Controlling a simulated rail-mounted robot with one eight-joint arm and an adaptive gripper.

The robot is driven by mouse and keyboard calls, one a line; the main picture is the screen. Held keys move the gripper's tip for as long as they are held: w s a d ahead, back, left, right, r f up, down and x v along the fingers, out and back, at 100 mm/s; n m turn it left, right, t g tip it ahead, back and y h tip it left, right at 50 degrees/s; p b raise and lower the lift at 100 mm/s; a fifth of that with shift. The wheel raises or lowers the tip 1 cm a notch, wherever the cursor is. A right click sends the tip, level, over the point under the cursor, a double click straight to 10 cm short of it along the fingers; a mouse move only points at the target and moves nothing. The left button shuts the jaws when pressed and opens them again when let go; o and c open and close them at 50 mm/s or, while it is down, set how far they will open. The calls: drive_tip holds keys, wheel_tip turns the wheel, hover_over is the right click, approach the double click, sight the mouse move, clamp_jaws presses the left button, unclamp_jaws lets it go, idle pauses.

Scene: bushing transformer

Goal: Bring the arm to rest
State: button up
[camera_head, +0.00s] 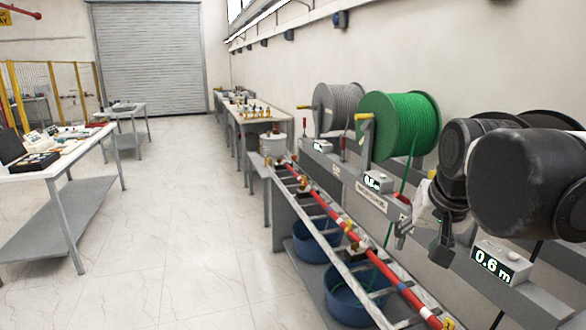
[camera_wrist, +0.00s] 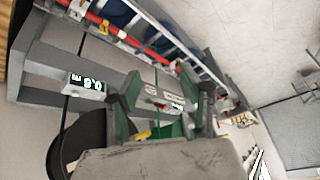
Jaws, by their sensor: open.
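My arm (camera_head: 525,185) reaches in from the right side of the head view, bent, above the cable-reel bench. My gripper (camera_head: 422,243) hangs at its end, over the grey rail with the length displays. In the wrist view, my gripper (camera_wrist: 160,88) shows its two fingers spread apart, with nothing between them. The grey rail and its labels lie behind the fingers there. Part of the wrist view is covered by my own gripper body.
A green cable reel (camera_head: 412,122) and a grey reel (camera_head: 340,105) stand behind the rail. A ladder-like rack with a red pole (camera_head: 325,200) runs below, over blue tubs (camera_head: 350,300). A table (camera_head: 75,155) stands left. The floor (camera_head: 165,245) between is clear.

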drive_tip(key=s+a+f+n+t+b, duration=0.1)
drive_tip(key=s+a+f+n+b, duration=0.1)
drive_tip(key=s+f, duration=0.9)
wheel_tip(320, 180, down, 3)
drive_tip(key=shift+s+a+f+n+t, duration=0.1)
drive_tip(key=shift+s+a+n+t, duration=0.2)
drive_tip(key=shift+a+n, duration=0.15)
drive_tip(key=shift+c, duration=0.3)
